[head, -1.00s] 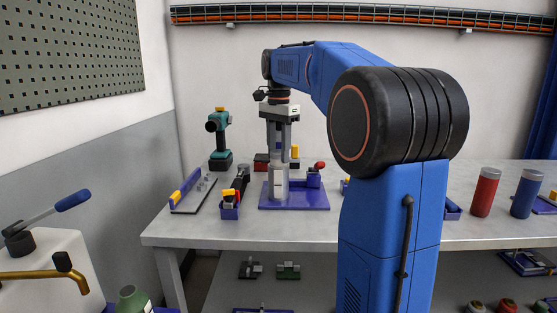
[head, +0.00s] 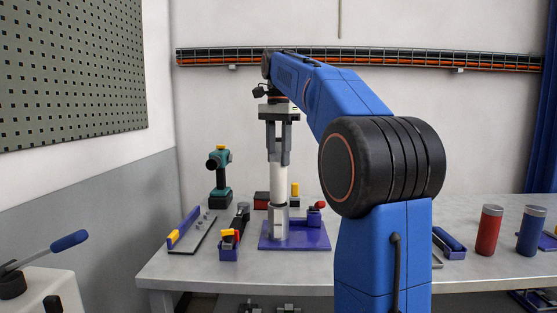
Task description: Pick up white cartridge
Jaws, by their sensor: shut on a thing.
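The white cartridge (head: 279,178) is a pale upright cylinder in the middle of the head view. My gripper (head: 279,155) points straight down above the bench, with its fingers shut on the cartridge's upper part. The cartridge's lower end meets a light grey and white holder (head: 279,224) that stands on a purple base plate (head: 312,240). I cannot tell whether the lower end is still inside the holder or just clear of it.
A teal drill (head: 218,180) stands behind to the left. A purple bin (head: 229,252) with small parts sits left of the base plate, near a long tray (head: 191,234). Red (head: 487,230) and blue (head: 530,232) cylinders stand at the right. Bare bench lies in front.

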